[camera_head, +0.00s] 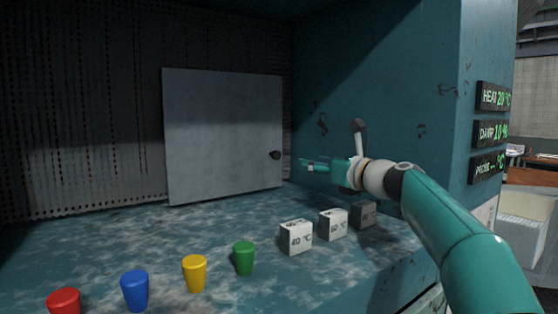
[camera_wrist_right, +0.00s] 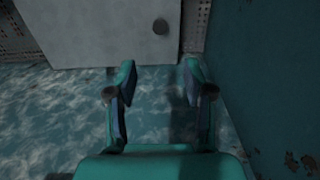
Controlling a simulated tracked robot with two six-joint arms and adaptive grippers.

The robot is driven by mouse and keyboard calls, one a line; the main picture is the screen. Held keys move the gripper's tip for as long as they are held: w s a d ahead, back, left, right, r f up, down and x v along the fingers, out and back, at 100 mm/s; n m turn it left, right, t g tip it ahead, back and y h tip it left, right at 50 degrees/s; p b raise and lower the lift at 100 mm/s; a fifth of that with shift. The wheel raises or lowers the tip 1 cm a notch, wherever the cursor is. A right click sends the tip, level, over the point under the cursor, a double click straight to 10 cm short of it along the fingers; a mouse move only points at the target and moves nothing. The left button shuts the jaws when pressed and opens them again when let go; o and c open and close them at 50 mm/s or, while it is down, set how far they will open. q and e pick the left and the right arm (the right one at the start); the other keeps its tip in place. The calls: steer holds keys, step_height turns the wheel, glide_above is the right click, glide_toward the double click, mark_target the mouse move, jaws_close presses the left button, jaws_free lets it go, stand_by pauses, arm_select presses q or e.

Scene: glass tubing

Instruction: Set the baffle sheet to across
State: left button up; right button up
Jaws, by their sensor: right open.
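The baffle sheet is a flat grey panel (camera_head: 222,135) standing upright near the perforated back wall, with a dark round knob (camera_head: 275,155) near its right edge. In the right wrist view the panel (camera_wrist_right: 95,30) fills the upper left and its knob (camera_wrist_right: 160,26) shows at the top middle. My right gripper (camera_head: 306,164) is a little to the right of the knob in the head view, apart from it. In the wrist view its two fingers (camera_wrist_right: 157,80) are spread with nothing between them, and the knob lies beyond the fingertips. My left gripper is not in view.
Red (camera_head: 64,300), blue (camera_head: 135,290), yellow (camera_head: 195,273) and green (camera_head: 244,258) cups stand along the front. White blocks (camera_head: 296,237) marked with temperatures stand below my right arm. A teal side wall (camera_head: 380,75) bounds the right. The mottled floor before the panel is clear.

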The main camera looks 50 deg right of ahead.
mark_target(278, 155)
steer(key=p+x, duration=0.6)
steer(key=x, duration=0.8)
steer(key=shift+w+r+p, duration=0.1)
steer(key=shift+w+p, duration=0.1)
steer(key=shift+p, duration=0.15)
steer(key=shift+w+d, duration=0.1)
steer(key=shift+w, duration=0.35)
jaws_close()
